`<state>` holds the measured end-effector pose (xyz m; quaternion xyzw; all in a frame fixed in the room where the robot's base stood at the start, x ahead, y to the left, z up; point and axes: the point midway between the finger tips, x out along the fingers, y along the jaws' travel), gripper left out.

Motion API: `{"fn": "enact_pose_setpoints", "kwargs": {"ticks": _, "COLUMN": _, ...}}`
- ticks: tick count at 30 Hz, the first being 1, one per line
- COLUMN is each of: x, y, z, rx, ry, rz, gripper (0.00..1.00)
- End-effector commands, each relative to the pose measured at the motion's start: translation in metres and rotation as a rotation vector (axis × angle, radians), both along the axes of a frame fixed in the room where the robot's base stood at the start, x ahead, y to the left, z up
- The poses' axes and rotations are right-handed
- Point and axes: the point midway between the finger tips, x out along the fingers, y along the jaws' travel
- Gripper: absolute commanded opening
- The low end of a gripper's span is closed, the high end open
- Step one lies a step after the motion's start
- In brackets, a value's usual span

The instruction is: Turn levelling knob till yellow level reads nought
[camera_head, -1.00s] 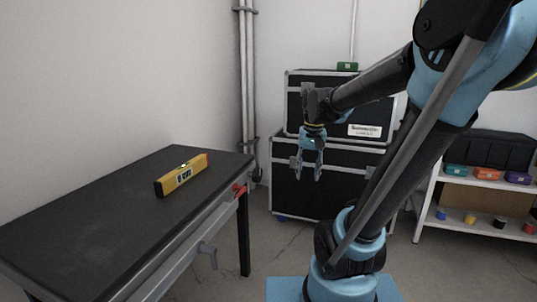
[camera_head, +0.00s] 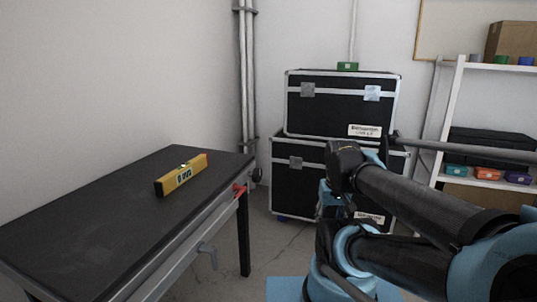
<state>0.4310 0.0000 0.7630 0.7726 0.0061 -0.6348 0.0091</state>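The yellow level (camera_head: 181,175) lies on the dark top of the table (camera_head: 95,220), toward its far right end. Its reading is too small to make out. A small dark round knob (camera_head: 256,176) sticks out at the table's far right corner. I cannot tell for sure which one is the levelling knob. My gripper (camera_head: 328,200) hangs low in front of the black cases, right of the table and apart from it. Its fingers are mostly hidden against my arm, so their opening does not show.
A red lever or clamp (camera_head: 239,190) sits on the table's front rail near the far corner. Two stacked black cases (camera_head: 335,107) stand behind my arm, with a small green box (camera_head: 347,66) on top. White shelves (camera_head: 450,115) stand at right. Floor between table and arm is clear.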

Motion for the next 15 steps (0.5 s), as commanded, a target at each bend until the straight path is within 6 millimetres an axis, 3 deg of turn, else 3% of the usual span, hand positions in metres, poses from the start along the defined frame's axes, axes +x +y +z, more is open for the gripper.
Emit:
{"fn": "enact_pose_setpoints", "kwargs": {"ticks": 13, "x": 0.0003, "y": 0.0002, "z": 0.0003, "rx": 0.000, "ry": 0.000, "rz": 0.000, "gripper": 0.41}}
{"fn": "enact_pose_setpoints", "kwargs": {"ticks": 15, "x": 0.0089, "y": 0.0002, "z": -0.0044, "rx": 0.001, "ry": 0.012, "rz": 0.000, "gripper": 0.41}}
